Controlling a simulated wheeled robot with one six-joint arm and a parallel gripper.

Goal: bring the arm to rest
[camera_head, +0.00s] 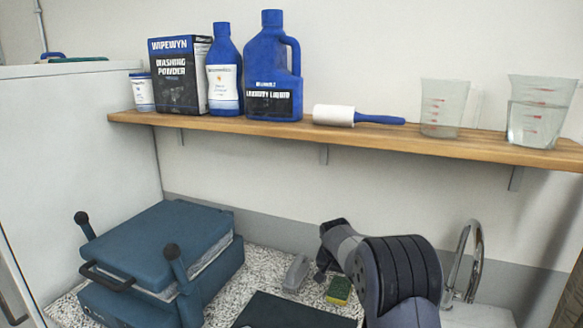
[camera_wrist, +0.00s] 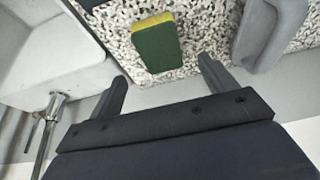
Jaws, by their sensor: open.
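My gripper (camera_wrist: 162,68) is open, with its two dark fingers apart and nothing between them. In the wrist view the fingers point toward a speckled worktop (camera_wrist: 190,62), with a green and yellow sponge (camera_wrist: 158,45) just beyond the fingertips. I cannot tell how high the gripper is above the worktop. In the head view my arm bends at the lower right of centre, and its fingers cannot be made out. The sponge (camera_head: 339,290) lies on the worktop beside the arm.
A grey object (camera_head: 296,272) lies left of the sponge. A blue press (camera_head: 160,245) stands at left, a dark flat thing (camera_head: 290,312) in front. A tap (camera_head: 466,255) and sink (camera_wrist: 50,45) are nearby. A wooden shelf (camera_head: 290,130) holds bottles, a box, a lint roller and jugs.

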